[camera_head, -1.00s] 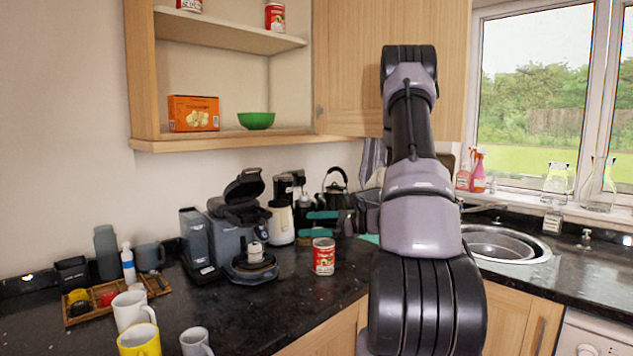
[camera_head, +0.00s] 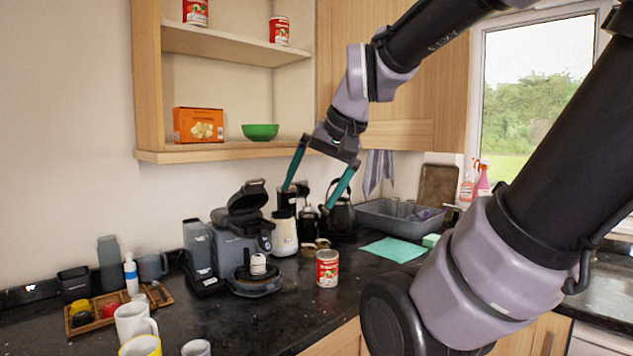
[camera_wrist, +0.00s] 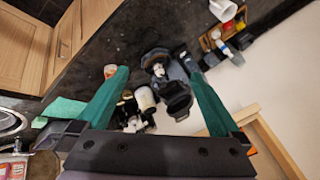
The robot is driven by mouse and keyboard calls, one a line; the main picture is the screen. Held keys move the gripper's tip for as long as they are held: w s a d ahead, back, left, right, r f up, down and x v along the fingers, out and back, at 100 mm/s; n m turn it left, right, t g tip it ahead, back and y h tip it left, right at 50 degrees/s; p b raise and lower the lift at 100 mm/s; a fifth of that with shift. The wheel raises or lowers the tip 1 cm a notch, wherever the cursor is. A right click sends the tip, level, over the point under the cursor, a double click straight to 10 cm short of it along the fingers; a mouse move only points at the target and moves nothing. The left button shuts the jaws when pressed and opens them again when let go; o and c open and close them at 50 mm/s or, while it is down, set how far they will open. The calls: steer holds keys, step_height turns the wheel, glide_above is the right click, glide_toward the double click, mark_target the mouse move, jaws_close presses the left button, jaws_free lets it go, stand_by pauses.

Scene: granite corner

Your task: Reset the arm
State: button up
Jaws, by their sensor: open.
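My gripper (camera_head: 312,190) hangs from my raised arm above the back of the counter, in front of the wall cupboard's lower edge. Its two teal fingers are spread wide and point down, with nothing between them. In the wrist view my gripper (camera_wrist: 160,90) also shows open, its fingers at left and right. The counter with the coffee machine (camera_wrist: 158,62) lies beyond the fingertips. No held object shows in either view.
A tomato can (camera_head: 327,268) stands on the dark counter near the coffee machine (camera_head: 243,235). A kettle (camera_head: 341,215) and a grey dish tub (camera_head: 385,220) stand behind. The open shelf (camera_head: 220,152) holds an orange box (camera_head: 198,125) and a green bowl (camera_head: 260,131). Mugs (camera_head: 133,320) stand front left.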

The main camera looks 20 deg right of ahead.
steer(key=shift+s+d+r+n+t, duration=0.25)
steer(key=shift+s+r+n+t, duration=0.1)
steer(key=shift+r+t, duration=0.2)
